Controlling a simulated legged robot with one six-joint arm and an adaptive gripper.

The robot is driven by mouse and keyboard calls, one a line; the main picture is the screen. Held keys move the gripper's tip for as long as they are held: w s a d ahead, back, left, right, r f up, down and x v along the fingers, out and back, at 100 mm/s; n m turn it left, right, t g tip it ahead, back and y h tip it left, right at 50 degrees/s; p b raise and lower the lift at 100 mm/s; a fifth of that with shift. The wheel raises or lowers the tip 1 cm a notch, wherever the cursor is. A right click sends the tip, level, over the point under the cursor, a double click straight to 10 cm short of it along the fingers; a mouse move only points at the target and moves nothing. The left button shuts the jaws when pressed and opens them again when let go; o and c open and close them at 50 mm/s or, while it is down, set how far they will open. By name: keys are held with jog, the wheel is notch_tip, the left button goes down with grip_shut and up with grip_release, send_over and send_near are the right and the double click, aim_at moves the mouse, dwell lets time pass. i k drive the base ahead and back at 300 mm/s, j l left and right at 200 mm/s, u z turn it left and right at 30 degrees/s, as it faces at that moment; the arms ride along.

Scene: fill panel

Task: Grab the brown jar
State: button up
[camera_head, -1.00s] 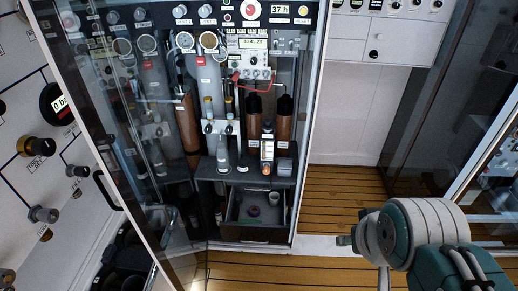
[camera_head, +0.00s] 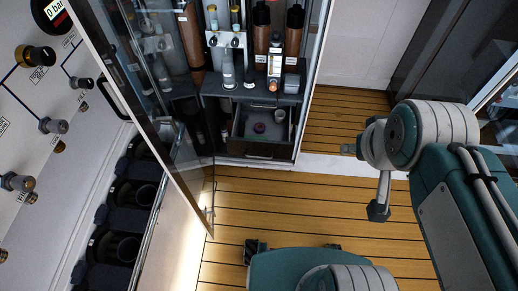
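Brown, dark-topped bottles stand in the glass-fronted cabinet at the top. They are one bottle (camera_head: 262,38), another (camera_head: 294,32) to its right, and a third brown cylinder (camera_head: 190,38) at the left. A small white-labelled bottle (camera_head: 274,68) with an orange-brown part stands on the ledge. I cannot tell which of these is the brown jar. My arm's teal and white links fill the right and bottom. Its end, my gripper, cannot be clearly made out; a dark block on a grey rod hangs over the floor, well apart from the bottles. Nothing held is seen.
An open drawer (camera_head: 262,150) below the ledge holds a small reddish round thing (camera_head: 259,128) and a pale cup (camera_head: 279,115). An open glass door (camera_head: 150,120) stands at the cabinet's left. A valve panel (camera_head: 35,120) is at far left. The wooden floor (camera_head: 290,205) is mostly clear.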

aim_at(249, 82)
jog(key=i+l+u, duration=0.25)
jog(key=i, duration=0.25)
jog(key=i+l+u, duration=0.2)
jog(key=i, duration=0.25)
jog(key=i+l+u, duration=0.25)
jog(key=i, duration=0.25)
